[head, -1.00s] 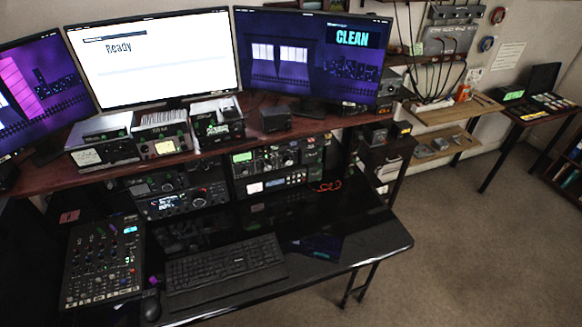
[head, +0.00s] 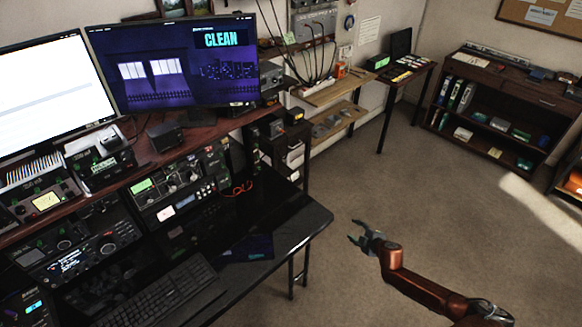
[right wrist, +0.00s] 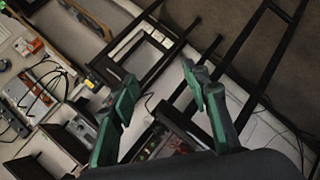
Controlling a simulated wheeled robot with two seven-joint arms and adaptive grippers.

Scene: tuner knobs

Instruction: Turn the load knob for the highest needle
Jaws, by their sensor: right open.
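Several radio units with knobs stand on and under the desk's raised shelf at the left of the head view. One is a unit with a yellow lit meter (head: 46,201). Another is a panel with a green display and several knobs (head: 170,187). I cannot tell which knob is the load knob; labels are too small to read. My right gripper (head: 361,236) is open and empty over the floor, right of the desk and apart from it. Its green fingers (right wrist: 160,97) are spread in the right wrist view. My left gripper is not in view.
The black desk (head: 285,225) has its right edge between the radios and my right arm. A keyboard (head: 160,290) lies on it. A monitor (head: 175,65) stands above the radios. A dark bookshelf (head: 500,110) is at the far right. Carpet (head: 400,190) is open between.

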